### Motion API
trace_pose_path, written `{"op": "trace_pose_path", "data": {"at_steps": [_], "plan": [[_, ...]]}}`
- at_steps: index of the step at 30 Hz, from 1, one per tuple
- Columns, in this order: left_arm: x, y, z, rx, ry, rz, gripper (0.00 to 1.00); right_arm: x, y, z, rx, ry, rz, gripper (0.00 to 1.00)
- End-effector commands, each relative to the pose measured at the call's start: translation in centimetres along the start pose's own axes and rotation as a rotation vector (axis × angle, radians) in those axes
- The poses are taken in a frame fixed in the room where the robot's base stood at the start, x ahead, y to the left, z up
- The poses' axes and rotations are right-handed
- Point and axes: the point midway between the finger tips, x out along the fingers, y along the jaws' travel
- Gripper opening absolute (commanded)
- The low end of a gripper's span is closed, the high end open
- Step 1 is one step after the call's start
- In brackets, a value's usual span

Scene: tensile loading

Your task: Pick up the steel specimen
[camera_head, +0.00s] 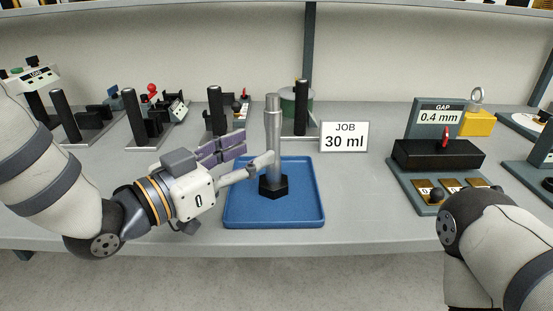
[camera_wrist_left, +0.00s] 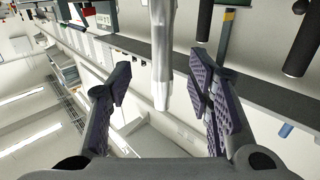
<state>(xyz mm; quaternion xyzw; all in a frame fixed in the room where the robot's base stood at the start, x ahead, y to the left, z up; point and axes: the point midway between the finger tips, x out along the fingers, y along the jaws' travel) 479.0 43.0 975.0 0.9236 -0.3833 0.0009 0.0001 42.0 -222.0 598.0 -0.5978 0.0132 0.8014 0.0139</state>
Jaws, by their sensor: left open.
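The steel specimen (camera_head: 273,135) is a grey metal rod, wider in its upper part. It stands upright in a black hexagonal holder (camera_head: 273,187) on a blue tray (camera_head: 242,219). My left gripper (camera_head: 257,150) is open, just left of the specimen, with one finger reaching across near its lower half. In the left wrist view the specimen (camera_wrist_left: 162,50) lies between the two spread fingers of the left gripper (camera_wrist_left: 160,85), with a visible gap on each side. My right arm shows at the lower right in the head view, but its gripper is hidden.
A white JOB 30 ml sign (camera_head: 344,137) stands behind the tray's right side. A GAP 0.4 mm device (camera_head: 437,152) stands to the right. Black posts and fixtures line the back left, one post (camera_head: 301,107) close behind the specimen. The bench (camera_head: 365,205) right of the tray is clear.

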Motion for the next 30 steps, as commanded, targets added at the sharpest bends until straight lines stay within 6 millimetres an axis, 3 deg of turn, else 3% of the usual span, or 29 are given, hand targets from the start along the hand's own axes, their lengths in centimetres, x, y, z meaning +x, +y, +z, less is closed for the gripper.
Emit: {"op": "trace_pose_path", "data": {"at_steps": [10,18,20,24,30], "plan": [[5.6,-0.2,-0.2,0.001,-0.001,0.0,0.47,0.4,0.0,0.1,0.0,-0.009,0.001,0.4],[6.4,-0.2,-0.4,0.0,0.0,-0.002,0.47,0.4,0.0,0.1,0.0,-0.009,0.001,0.4],[6.3,-0.2,-0.4,0.0,0.0,-0.002,0.35,0.4,0.0,0.1,0.0,-0.009,0.001,0.4],[6.3,-0.2,-0.4,0.0,0.0,-0.002,0.03,0.4,0.0,0.1,0.0,-0.009,0.001,0.4],[6.3,-0.2,-0.6,0.002,0.005,-0.002,0.0,0.4,0.0,0.1,0.0,-0.009,0.001,0.4]]}}
